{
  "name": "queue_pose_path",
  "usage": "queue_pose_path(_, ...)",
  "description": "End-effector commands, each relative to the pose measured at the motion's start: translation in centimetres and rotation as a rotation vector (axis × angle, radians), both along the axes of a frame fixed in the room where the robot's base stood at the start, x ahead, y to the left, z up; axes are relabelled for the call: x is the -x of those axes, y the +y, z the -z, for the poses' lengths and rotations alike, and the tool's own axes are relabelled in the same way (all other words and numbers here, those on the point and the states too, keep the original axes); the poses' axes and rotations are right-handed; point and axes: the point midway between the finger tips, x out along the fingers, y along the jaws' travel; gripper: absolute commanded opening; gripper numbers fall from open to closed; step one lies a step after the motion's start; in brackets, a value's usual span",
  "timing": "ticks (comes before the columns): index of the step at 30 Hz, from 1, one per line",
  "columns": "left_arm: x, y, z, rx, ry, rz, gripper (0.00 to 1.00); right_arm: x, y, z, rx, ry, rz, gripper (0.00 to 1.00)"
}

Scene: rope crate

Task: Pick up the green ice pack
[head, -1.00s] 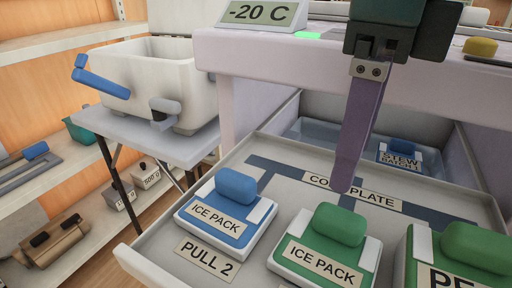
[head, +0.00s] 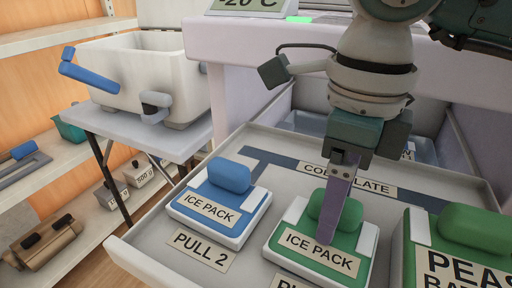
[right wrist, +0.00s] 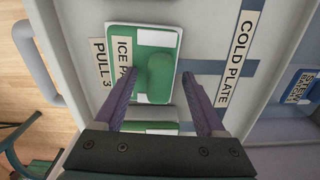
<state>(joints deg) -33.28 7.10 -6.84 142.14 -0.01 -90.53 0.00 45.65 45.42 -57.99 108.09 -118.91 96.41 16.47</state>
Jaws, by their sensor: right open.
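The green ice pack (head: 318,250) lies in the open drawer, a white-edged block with a rounded green grip on top and an ICE PACK label. It also shows in the right wrist view (right wrist: 142,42), with its green grip between the fingers. My right gripper (head: 335,215) is over the pack in the head view, fingers pointing down and hiding part of the grip. In the right wrist view its purple fingers (right wrist: 160,85) are spread apart, one on each side of the grip, with nothing clamped. My left gripper is not in view.
A blue ice pack (head: 219,204) lies to the left in the drawer (head: 156,225), and a green peas bag block (head: 468,250) to the right. A white cooler box (head: 140,75) stands on a small table at the left.

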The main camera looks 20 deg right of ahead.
Motion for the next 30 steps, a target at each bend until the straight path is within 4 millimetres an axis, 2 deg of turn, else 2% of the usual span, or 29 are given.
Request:
queue_pose_path(2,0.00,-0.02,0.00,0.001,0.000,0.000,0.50,0.00,0.02,-0.03,0.000,0.000,0.000,0.67)
queue_pose_path(20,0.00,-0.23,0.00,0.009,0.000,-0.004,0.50,0.00,0.04,-0.06,-0.001,0.001,-0.001,0.00)
queue_pose_path(30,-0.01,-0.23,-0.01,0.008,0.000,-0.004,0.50,0.00,0.04,-0.07,-0.001,0.001,-0.001,0.00)
